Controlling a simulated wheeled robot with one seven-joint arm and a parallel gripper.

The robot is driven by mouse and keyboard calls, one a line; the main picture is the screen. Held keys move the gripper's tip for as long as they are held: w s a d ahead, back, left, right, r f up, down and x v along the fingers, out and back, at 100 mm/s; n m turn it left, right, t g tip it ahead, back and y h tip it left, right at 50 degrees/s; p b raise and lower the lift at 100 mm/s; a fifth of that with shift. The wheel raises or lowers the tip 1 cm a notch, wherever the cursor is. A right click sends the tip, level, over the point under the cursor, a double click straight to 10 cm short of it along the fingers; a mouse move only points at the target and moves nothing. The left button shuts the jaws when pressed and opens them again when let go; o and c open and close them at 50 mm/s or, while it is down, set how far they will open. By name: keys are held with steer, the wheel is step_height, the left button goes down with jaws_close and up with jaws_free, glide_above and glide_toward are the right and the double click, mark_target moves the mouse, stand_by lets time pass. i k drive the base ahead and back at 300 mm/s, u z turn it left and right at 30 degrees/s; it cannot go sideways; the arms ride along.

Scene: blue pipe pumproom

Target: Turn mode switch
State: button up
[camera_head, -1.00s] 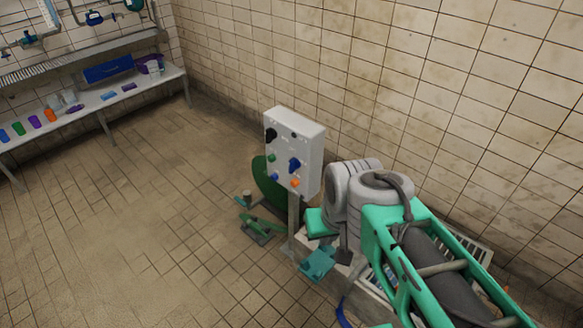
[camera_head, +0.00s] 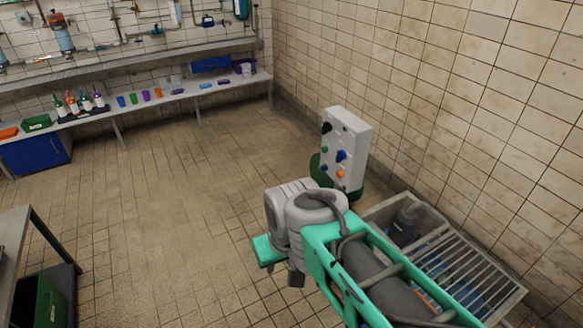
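A pale grey control box (camera_head: 345,140) stands upright ahead of me, close to the tiled wall. Its front face carries a black knob (camera_head: 326,127) at the upper left, a blue knob (camera_head: 341,156), and small coloured buttons, including an orange one (camera_head: 340,174). I cannot tell from any label which of these is the mode switch, nor its setting. My arm, green and grey, is folded in front of and below the box. My gripper is not visible; the arm's own links appear to hide it. Nothing of mine visibly touches the box.
A grey crate (camera_head: 382,213) and a slatted grate (camera_head: 470,270) lie along the wall at right. A long shelf (camera_head: 190,93) with bottles and cups runs along the back. A table (camera_head: 15,235) stands at lower left. The middle floor is clear.

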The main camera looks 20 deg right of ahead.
mark_target(341, 155)
steer(key=u, duration=0.75)
steer(key=i, duration=1.8)
steer(key=z, duration=0.95)
steer(key=i, duration=1)
steer(key=z, duration=1)
